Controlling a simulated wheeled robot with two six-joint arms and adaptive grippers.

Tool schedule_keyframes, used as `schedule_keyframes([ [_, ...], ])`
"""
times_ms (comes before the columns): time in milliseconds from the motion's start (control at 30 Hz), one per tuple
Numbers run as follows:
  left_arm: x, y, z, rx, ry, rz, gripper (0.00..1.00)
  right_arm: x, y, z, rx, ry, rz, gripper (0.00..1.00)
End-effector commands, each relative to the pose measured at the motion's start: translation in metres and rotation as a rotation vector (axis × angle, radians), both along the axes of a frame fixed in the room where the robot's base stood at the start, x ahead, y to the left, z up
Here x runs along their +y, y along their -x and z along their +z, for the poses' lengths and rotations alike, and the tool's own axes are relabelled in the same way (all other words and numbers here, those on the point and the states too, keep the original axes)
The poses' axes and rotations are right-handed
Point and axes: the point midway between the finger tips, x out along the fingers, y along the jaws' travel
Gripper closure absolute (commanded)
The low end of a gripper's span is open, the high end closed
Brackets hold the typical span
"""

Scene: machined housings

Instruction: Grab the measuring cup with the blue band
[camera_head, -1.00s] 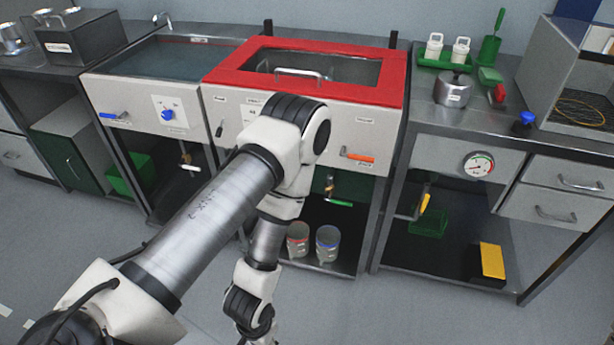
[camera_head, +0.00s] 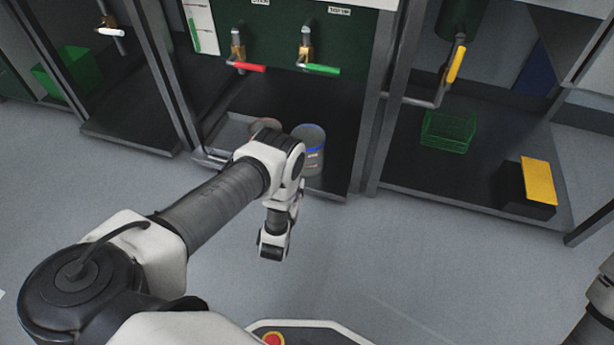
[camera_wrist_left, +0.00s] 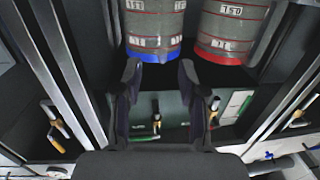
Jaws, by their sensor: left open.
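The measuring cup with the blue band (camera_head: 312,140) stands upright on the low shelf in the head view, partly behind my arm. In the left wrist view the blue-banded cup (camera_wrist_left: 154,22) is at the top, with its band towards my fingers. My left gripper (camera_wrist_left: 158,78) is open, with its fingertips near either side of the blue band and nothing held. Whether they touch the cup I cannot tell. The right gripper is not in view.
A cup with a red band (camera_wrist_left: 228,28) stands close beside the blue one; in the head view it (camera_head: 265,124) is partly hidden by my arm. Valves with red (camera_head: 240,66) and green (camera_head: 318,69) handles hang above. A green basket (camera_head: 448,131) and a yellow-topped block (camera_head: 538,182) are to the right.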

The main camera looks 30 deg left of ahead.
Motion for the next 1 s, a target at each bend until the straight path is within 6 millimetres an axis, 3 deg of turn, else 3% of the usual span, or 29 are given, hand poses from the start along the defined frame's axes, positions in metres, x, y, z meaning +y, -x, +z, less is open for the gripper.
schedule_keyframes([
  [33,0.002,-0.002,-0.01,-0.022,-0.007,0.003,0.59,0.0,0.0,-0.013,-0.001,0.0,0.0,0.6],
  [267,0.013,-0.028,-0.008,-0.042,-0.012,0.005,0.59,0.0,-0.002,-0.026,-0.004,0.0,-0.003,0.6],
  [467,0.027,-0.059,-0.016,-0.043,-0.011,0.005,0.59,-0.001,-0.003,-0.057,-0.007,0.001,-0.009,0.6],
  [600,0.032,-0.074,-0.012,-0.038,-0.01,0.004,0.59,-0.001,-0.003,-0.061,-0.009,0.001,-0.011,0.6],
  [800,0.032,-0.074,-0.009,-0.036,-0.011,0.004,0.59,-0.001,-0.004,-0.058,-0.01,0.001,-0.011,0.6],
  [900,0.032,-0.074,-0.009,-0.036,-0.011,0.004,0.94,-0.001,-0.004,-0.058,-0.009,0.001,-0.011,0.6],
  [933,0.032,-0.074,-0.009,-0.036,-0.011,0.004,1.0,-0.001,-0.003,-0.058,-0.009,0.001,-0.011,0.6],
  [1000,0.032,-0.074,-0.01,-0.036,-0.011,0.004,1.0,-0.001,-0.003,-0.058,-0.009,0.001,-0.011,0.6],
])
